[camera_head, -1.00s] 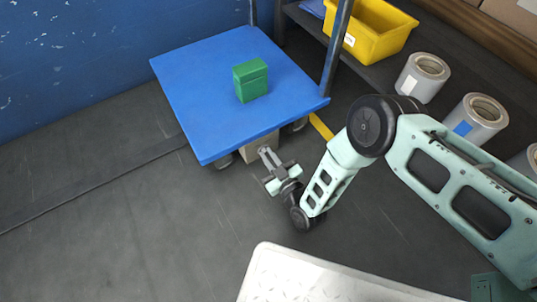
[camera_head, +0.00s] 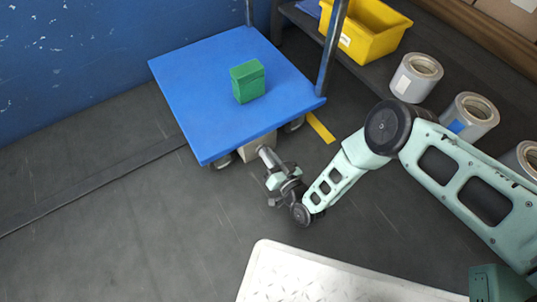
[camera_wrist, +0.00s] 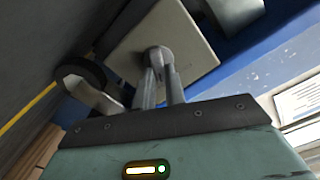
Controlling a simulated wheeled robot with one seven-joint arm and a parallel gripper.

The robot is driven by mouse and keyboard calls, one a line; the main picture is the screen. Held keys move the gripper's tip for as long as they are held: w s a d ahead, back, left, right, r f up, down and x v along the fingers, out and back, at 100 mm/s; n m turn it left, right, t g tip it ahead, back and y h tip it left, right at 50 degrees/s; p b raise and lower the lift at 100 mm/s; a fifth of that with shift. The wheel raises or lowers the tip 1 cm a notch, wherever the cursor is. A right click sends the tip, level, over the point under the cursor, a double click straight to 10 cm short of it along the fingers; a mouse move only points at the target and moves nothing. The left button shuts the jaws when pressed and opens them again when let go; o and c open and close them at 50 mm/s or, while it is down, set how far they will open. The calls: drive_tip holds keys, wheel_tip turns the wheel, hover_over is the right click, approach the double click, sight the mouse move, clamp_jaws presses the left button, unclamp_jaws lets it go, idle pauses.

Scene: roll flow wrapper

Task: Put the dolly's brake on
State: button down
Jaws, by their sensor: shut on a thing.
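The dolly has a blue deck (camera_head: 200,95) and stands by the blue wall, with a green box (camera_head: 248,81) on top. Under its near edge is a beige housing (camera_head: 258,145), which also shows in the wrist view (camera_wrist: 190,45). A grey rounded brake lever (camera_wrist: 157,56) sticks out from this housing. My gripper (camera_head: 267,156) is low at the dolly's near edge, in front of the housing. In the wrist view my gripper (camera_wrist: 158,72) has its two fingers shut on the lever's end. The fingers hide part of the lever.
A caster wheel (camera_wrist: 80,77) is beside the housing. A dark shelf on the right holds a yellow bin (camera_head: 363,29) and several grey rolls (camera_head: 416,77). A pale tread plate (camera_head: 300,275) lies in front. The floor to the left is clear.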

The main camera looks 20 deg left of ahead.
idle(0.3)
drive_tip(key=c, duration=1.5)
unclamp_jaws()
drive_tip(key=shift+o, duration=0.2)
